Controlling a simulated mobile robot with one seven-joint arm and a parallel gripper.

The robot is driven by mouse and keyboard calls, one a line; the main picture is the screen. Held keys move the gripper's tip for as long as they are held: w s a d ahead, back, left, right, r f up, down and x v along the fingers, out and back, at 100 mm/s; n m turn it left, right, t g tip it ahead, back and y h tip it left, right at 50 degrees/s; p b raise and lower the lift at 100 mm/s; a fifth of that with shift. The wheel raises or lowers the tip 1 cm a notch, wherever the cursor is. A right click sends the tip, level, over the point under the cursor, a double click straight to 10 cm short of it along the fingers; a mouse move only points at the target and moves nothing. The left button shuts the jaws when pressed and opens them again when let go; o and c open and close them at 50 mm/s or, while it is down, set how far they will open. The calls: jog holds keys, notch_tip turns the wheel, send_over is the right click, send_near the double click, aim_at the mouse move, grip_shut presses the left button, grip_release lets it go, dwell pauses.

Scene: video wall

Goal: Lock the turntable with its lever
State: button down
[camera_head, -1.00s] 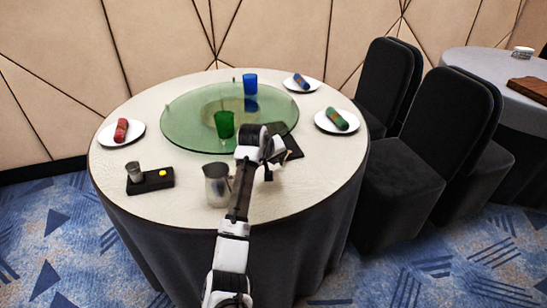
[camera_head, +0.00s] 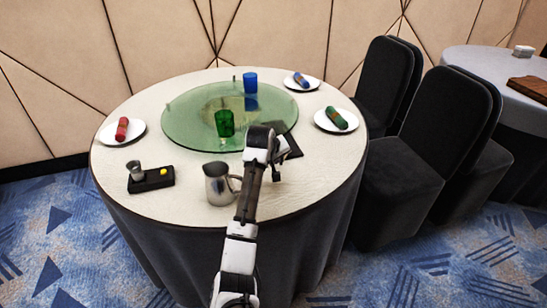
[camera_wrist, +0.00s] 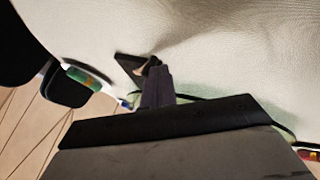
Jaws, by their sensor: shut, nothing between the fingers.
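The turntable (camera_head: 180,127) is a green glass disc in the middle of the round table. A dark flat base (camera_head: 292,147) lies at its near right edge, partly behind my arm. In the wrist view a dark plate (camera_wrist: 128,69) with a small tan part (camera_wrist: 150,64) shows just beyond my fingertips; I cannot tell whether this is the lever or whether I touch it. My gripper (camera_head: 275,177) is low over the table, right of the metal jug. In the wrist view my fingers (camera_wrist: 157,76) are together and empty.
A metal jug (camera_head: 217,186) stands close left of my arm. A black block (camera_head: 150,183) with a small metal cup and a yellow spot is further left. Green (camera_head: 225,123) and blue (camera_head: 250,82) tumblers stand on the turntable. Plates with rolled napkins (camera_head: 337,120) line the rim.

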jog(key=shift+d, duration=0.15)
jog(key=shift+s+d+r+n+y+p, duration=0.15)
jog(key=shift+d+n+y+p, duration=0.15)
jog(key=shift+p, duration=0.2)
jog(key=shift+s+d+n+y+p, duration=0.15)
jog(key=shift+d+n+y+p, duration=0.05)
jog(key=shift+d+n+p, duration=0.2)
jog(key=d+n+p, duration=0.1)
jog(key=d+n+y+p, duration=0.1)
jog(key=shift+s+d+n+y, duration=0.2)
jog(key=shift+s+n+y, duration=0.05)
jog(key=shift+n+y, duration=0.05)
jog(key=d+n+y+p, duration=0.1)
jog(key=d+n, duration=0.1)
jog(key=shift+d+n+y, duration=0.2)
jog(key=shift+n+y, duration=0.1)
jog(key=shift+w+d+n+y, duration=0.15)
jog(key=shift+d+n+y, duration=0.3)
jog(key=shift+n, duration=0.25)
jog(key=shift+a, duration=0.1)
jog(key=shift+w+a, duration=0.1)
jog(key=shift+w+a, duration=0.35)
jog(key=shift+a, duration=0.25)
